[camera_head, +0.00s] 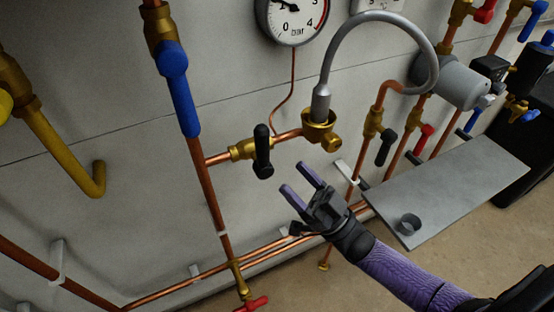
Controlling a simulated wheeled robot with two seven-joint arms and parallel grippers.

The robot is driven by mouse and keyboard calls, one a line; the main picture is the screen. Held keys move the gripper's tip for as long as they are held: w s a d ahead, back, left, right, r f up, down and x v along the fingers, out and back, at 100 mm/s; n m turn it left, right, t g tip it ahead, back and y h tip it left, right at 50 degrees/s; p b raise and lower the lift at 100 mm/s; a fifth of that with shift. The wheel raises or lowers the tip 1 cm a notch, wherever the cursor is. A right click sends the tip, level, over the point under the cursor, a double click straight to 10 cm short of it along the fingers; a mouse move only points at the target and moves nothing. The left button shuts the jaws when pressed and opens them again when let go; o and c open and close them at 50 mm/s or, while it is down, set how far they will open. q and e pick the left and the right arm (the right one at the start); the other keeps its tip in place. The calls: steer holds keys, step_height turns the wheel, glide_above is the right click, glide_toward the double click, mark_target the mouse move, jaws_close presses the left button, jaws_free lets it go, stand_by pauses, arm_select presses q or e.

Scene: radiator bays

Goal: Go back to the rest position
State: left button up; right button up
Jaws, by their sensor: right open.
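My right gripper (297,182) is open in the head view, with two purple fingers apart and nothing between them. Its purple arm comes in from the lower right. The fingers are just below a brass fitting (320,130) with a grey curved hose (372,18) above it, and lower right of a valve with a black lever (262,152). I see a gap of wall between the fingertips and these parts, but cannot judge the depth. My left gripper is not in view.
A grey shelf (455,185) with a small dark ring (409,224) on it lies to the right of my gripper. Copper pipes (190,282) run low along the wall. A blue-handled valve (178,90) and a pressure gauge (291,15) are above. Floor shows at lower middle.

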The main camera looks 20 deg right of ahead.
steer(key=shift+s+d+f, duration=0.25)
steer(key=shift+s+f, duration=0.05)
steer(key=shift+s, duration=0.05)
step_height(320, 180, down, 15)
steer(key=d+m+g+h, duration=0.2)
steer(key=m+g+h, duration=0.15)
steer(key=h, duration=0.55)
steer(key=s+f+m+g+h, duration=0.1)
steer(key=s+f+g+h, duration=0.2)
steer(key=f, duration=0.5)
steer(key=s+f+m+g+h, duration=0.1)
steer(key=s+f+g, duration=0.3)
steer(key=s+f, duration=0.25)
steer(key=s+a+f+g+h, duration=0.1)
steer(key=s+f+g, duration=0.4)
steer(key=s, duration=0.6)
steer(key=s+a+f+n+g, duration=0.1)
steer(key=s+f+g, duration=0.4)
steer(key=s, duration=0.7)
steer(key=shift+f+h, duration=0.4)
